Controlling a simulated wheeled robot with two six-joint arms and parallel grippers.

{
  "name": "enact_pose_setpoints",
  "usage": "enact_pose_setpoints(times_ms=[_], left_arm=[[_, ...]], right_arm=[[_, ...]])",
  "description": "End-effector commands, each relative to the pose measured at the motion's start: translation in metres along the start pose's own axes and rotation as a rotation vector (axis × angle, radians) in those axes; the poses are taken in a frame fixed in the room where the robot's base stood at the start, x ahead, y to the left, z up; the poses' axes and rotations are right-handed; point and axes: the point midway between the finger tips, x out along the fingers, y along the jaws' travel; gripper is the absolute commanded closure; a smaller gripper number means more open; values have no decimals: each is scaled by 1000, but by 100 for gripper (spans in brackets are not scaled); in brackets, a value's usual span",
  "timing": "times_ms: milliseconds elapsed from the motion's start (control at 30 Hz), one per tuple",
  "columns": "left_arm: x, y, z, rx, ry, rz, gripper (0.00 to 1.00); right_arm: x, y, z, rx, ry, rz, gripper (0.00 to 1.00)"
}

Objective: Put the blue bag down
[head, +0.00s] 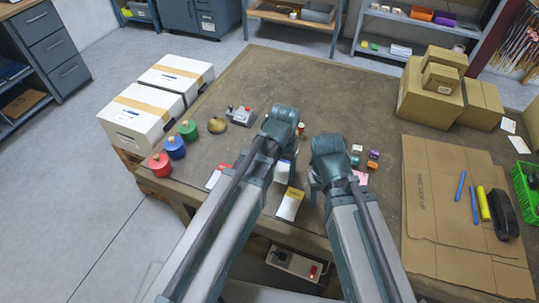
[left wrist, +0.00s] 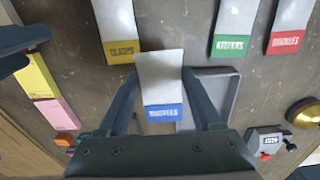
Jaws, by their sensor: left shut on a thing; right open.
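The blue bag, a pale pouch with a blue labelled end, is between the fingers of my left gripper (left wrist: 160,82) in the left wrist view (left wrist: 160,112). The fingers are shut on its sides. In the head view the bag (head: 284,170) shows partly beside my left arm, whose wrist hides the fingertips. From these views I cannot tell whether the bag touches anything below. A grey open tray (left wrist: 228,76) lies beside and partly behind it. My right gripper (head: 316,184) is open, to the right over the table's front part.
A yellow-ended bag (head: 290,204), a red-ended bag (head: 217,176) and a green-ended bag (left wrist: 232,32) lie nearby. A grey button box (head: 238,116) and brass bell (left wrist: 303,113) are close. Small coloured blocks (head: 373,155) lie right. The table's back middle (head: 330,85) is clear.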

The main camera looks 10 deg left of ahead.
Motion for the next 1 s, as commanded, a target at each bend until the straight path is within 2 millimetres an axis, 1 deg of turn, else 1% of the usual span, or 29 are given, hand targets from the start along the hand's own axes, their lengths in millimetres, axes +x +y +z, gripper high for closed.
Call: enact_pose_setpoints(times_ms=[33, 100, 200, 333, 500, 733, 867, 900, 1000], left_arm=[[3, -10, -15, -4, 0, 0, 98], [4, -23, -27, -5, 0, 0, 98], [6, -40, -44, -4, 0, 0, 98], [8, -56, -59, -2, 0, 0, 98], [9, -66, -67, -1, 0, 0, 98], [9, -68, -70, -1, 0, 0, 98], [11, -78, -80, -1, 0, 0, 98], [21, -76, -77, 0, 0, 0, 98], [36, -76, -76, 0, 0, 0, 98]], right_arm=[[3, 0, 0, 0, 0, 0, 50], [4, 0, 0, 0, 0, 0, 50], [6, -1, 0, 0, 0, 0, 50], [8, -1, 0, 0, 0, 0, 50], [9, -1, 0, 0, 0, 0, 50], [9, -1, -1, 0, 0, 0, 50], [11, -1, -1, 0, 0, 0, 50], [21, -2, -1, 0, 0, 0, 50], [36, -3, -2, 0, 0, 0, 50]])
